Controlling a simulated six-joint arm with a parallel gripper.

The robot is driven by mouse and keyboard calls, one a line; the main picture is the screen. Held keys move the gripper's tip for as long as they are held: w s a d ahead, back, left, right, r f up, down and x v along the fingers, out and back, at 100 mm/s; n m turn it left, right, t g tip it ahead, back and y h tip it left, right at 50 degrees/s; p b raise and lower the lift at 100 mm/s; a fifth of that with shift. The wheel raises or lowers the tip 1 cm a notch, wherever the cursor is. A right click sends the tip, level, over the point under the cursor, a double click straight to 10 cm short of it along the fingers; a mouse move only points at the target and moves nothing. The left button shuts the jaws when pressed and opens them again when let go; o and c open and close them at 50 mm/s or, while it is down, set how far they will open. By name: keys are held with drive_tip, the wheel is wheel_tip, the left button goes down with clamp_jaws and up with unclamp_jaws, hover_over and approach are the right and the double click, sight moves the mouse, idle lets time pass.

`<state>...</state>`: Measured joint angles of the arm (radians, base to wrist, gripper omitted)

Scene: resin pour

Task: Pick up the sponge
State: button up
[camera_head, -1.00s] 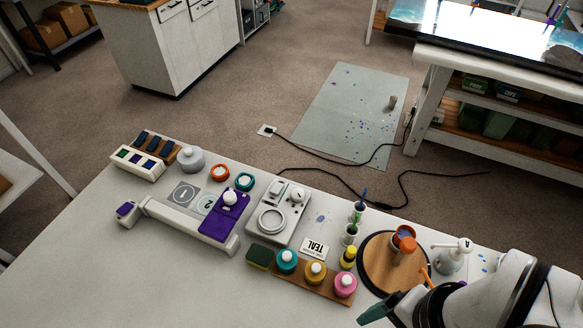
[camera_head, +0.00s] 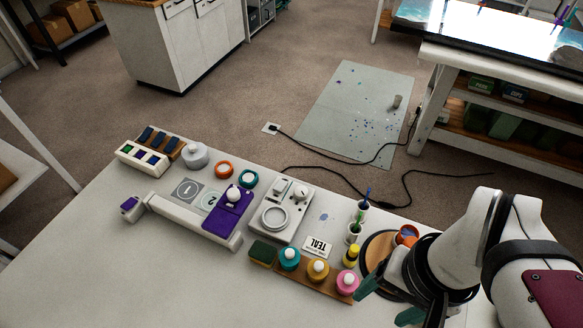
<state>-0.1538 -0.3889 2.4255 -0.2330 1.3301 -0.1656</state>
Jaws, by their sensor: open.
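The sponge (camera_head: 262,252), dark green on top with a yellowish side, lies at the left end of the row of round pots on the white table. I cannot tell whether it rests on the wooden board (camera_head: 328,294) or just against it. My gripper (camera_head: 388,300), with dark green fingers, is open at the lower right. It is to the right of the pink pot (camera_head: 347,282), well apart from the sponge. Nothing shows between its fingers.
Teal (camera_head: 289,259) and yellow (camera_head: 318,271) pots stand between the sponge and the pink pot. A white device with a ring (camera_head: 275,217) is just behind the sponge. My arm partly covers the round wooden turntable (camera_head: 368,262). The table's front left is clear.

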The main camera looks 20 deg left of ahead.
drive_tip(key=w+a+n, duration=0.5)
drive_tip(key=a+n, duration=0.1)
drive_tip(key=n+h, duration=0.1)
drive_tip(key=n, duration=1.2)
hover_over(263, 251)
wheel_tip(263, 251, down, 7)
wheel_tip(263, 251, down, 16)
drive_tip(key=shift+r, duration=0.25)
clamp_jaws()
wheel_tip(263, 251, up, 10)
drive_tip(key=shift+s+r, duration=0.1)
